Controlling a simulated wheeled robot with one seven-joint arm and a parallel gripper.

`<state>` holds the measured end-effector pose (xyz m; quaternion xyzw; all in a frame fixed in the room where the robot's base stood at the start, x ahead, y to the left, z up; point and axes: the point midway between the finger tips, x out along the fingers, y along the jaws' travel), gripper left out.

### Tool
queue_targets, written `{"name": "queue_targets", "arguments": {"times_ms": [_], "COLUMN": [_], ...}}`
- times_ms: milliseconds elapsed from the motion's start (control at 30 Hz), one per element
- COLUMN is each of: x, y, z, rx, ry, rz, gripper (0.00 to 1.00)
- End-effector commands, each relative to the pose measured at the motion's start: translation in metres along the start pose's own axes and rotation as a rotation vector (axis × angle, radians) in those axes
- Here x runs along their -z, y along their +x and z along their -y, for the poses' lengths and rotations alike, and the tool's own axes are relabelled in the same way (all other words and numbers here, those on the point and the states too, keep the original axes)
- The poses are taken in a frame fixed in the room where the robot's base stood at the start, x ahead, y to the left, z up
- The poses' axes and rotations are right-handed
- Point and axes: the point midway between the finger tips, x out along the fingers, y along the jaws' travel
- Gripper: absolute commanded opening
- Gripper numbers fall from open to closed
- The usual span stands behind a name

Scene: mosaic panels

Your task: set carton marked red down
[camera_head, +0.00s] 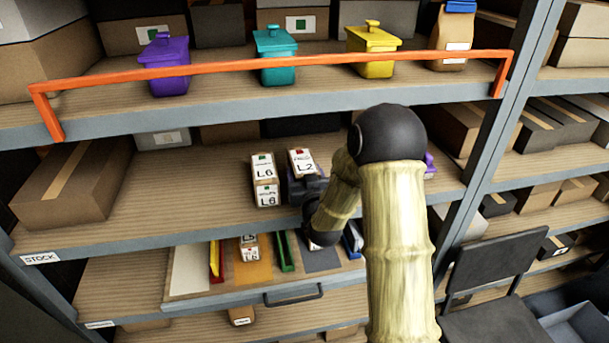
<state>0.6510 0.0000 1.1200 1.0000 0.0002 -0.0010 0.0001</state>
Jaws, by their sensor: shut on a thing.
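A small carton labelled L2 with a red mark (302,161) is at the middle of the stock shelf (180,190). My gripper (306,182), dark and partly hidden by my arm, is shut on this carton. Whether the carton touches the shelf boards cannot be told from here. A carton marked with a green square and L6 (263,165) stands just left of it, and another green-marked carton (267,194) sits in front of that one.
An orange rail (280,63) guards the upper shelf, with purple (165,66), teal (275,56) and yellow (372,51) canisters behind it. A large brown box (72,187) fills the stock shelf's left end. Bare shelf lies between. Below is a drawer with a handle (293,296).

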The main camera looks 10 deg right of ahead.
Motion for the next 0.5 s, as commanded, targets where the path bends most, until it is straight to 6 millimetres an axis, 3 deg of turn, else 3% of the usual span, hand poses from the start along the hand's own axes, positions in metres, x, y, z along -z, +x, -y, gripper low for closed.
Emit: {"name": "queue_targets", "arguments": {"times_ms": [500], "x": [-0.0100], "y": [0.0004], "z": [0.0001], "rx": [0.000], "ry": [0.000], "rz": [-0.008], "gripper": [0.10]}}
